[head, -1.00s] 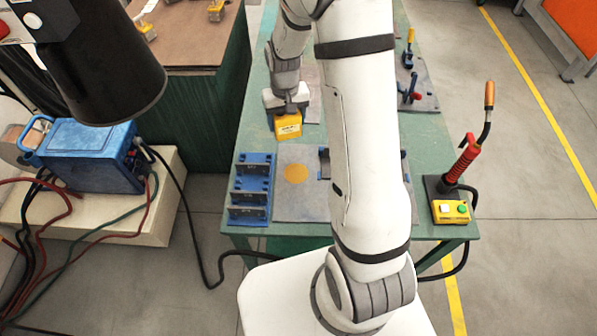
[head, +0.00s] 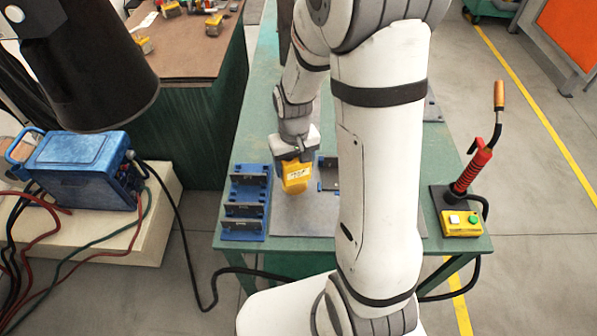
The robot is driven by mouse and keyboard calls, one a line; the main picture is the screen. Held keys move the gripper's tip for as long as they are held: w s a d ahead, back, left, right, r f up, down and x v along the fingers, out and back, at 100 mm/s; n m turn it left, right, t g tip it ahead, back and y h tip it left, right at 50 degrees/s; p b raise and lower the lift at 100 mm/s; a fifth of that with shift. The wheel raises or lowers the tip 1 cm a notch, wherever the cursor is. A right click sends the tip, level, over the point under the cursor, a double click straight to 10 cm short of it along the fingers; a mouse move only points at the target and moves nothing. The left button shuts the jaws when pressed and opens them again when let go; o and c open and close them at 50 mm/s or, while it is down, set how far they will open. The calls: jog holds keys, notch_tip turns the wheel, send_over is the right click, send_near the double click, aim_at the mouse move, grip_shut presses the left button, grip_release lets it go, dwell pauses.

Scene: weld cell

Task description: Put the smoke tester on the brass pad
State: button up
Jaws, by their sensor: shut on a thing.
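The smoke tester, a small yellow box with a pale label (head: 297,178), is held in my gripper (head: 294,158) above the grey plate on the green table. My gripper is shut on its top, and the tester looks slightly tilted. The round brass pad on the grey plate is hidden in the head view now, behind the tester and gripper. I cannot tell whether the tester touches the plate.
A blue rack with dark slots (head: 246,203) stands close left of the tester. A dark bracket (head: 329,174) is close on its right. A yellow button box (head: 461,222) and a red-handled torch (head: 472,170) stand at the table's right. The grey plate's front (head: 290,222) is clear.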

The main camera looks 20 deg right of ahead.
aim_at(295, 173)
jog(key=shift+f, duration=1.85)
jog(key=shift+f, duration=0.15)
jog(key=o, duration=1.4)
